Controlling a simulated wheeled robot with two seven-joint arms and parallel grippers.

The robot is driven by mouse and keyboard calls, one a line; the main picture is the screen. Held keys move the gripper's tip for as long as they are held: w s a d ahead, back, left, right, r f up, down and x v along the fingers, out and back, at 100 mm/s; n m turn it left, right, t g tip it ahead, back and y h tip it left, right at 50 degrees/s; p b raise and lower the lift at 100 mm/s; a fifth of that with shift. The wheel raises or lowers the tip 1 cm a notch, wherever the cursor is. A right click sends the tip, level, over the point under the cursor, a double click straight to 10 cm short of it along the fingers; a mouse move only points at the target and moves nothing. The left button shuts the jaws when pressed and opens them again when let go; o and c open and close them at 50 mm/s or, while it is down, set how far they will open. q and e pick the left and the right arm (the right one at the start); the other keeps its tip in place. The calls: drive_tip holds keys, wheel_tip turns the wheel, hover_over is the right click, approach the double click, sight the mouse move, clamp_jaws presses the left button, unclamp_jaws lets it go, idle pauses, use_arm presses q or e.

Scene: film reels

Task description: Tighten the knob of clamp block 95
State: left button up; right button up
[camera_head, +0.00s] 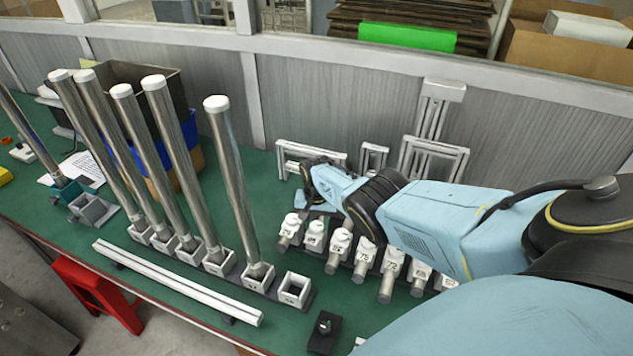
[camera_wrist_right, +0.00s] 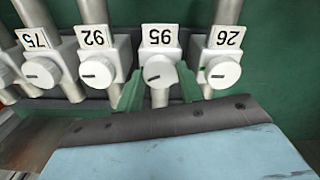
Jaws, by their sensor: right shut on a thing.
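Clamp block 95 (camera_wrist_right: 160,42) is a white block on a metal tube, its label upside down in the right wrist view. Its round white knob (camera_wrist_right: 159,75) faces the wrist camera, with a dark mark lying nearly level, slightly tilted. My right gripper (camera_wrist_right: 159,88) has its green fingers on both sides of this knob and is shut on it. In the head view, block 95 (camera_head: 315,238) appears second from the left in the block row. My right gripper (camera_head: 306,199) reaches behind this row there; its fingertips are mostly hidden. My left gripper is not in view.
Neighbouring clamp blocks 92 (camera_wrist_right: 97,65) and 26 (camera_wrist_right: 221,65) stand close on either side. Tall metal tubes (camera_head: 243,190) stand in white sockets at left. A white rail (camera_head: 175,280) lies in front. Metal frames (camera_head: 310,158) stand along the back wall.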

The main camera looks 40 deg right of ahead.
drive_tip(key=m, duration=0.4)
drive_tip(key=shift+m, duration=0.4)
idle(0.4)
drive_tip(key=o, duration=1)
drive_tip(key=shift+r, duration=0.15)
wheel_tip(320, 180, up, 8)
drive_tip(key=p, duration=0.7)
wheel_tip(320, 180, up, 5)
hover_over(317, 226)
drive_tip(key=shift+w+p, duration=0.1)
drive_tip(key=shift+p, duration=0.2)
